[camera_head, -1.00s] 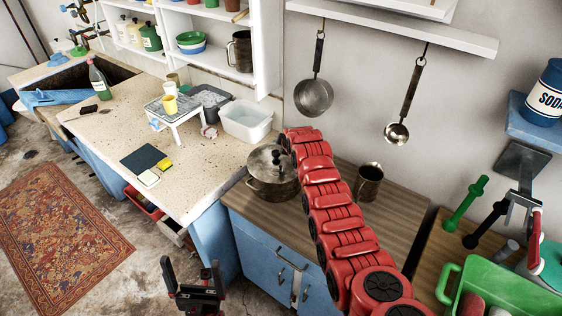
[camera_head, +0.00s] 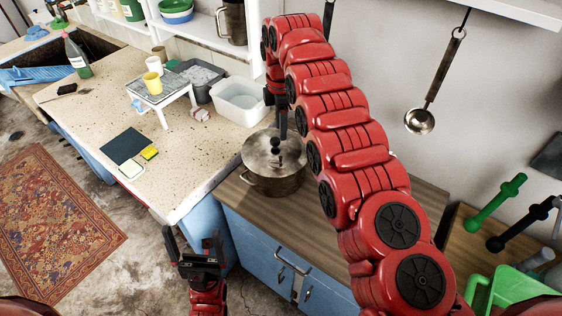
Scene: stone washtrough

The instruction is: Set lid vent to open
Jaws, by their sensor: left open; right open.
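A metal pot (camera_head: 273,183) stands on the wooden counter with its lid (camera_head: 258,152) on. The lid has a dark knob (camera_head: 275,144) in its middle. I cannot make out a vent or its setting at this size. My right gripper (camera_head: 277,112) hangs down just above the lid, at the end of the red arm. It is open, partly hidden by the arm, and holds nothing visible. Whether a finger touches the knob is unclear. My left gripper (camera_head: 193,240) is open and empty, low in front of the blue cabinet.
A white tub (camera_head: 240,103) and a small white stand (camera_head: 160,97) are on the speckled counter, left of the pot. A ladle (camera_head: 420,120) hangs on the wall at right. A green container (camera_head: 510,288) is at lower right. The wooden counter is clear in front of the pot.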

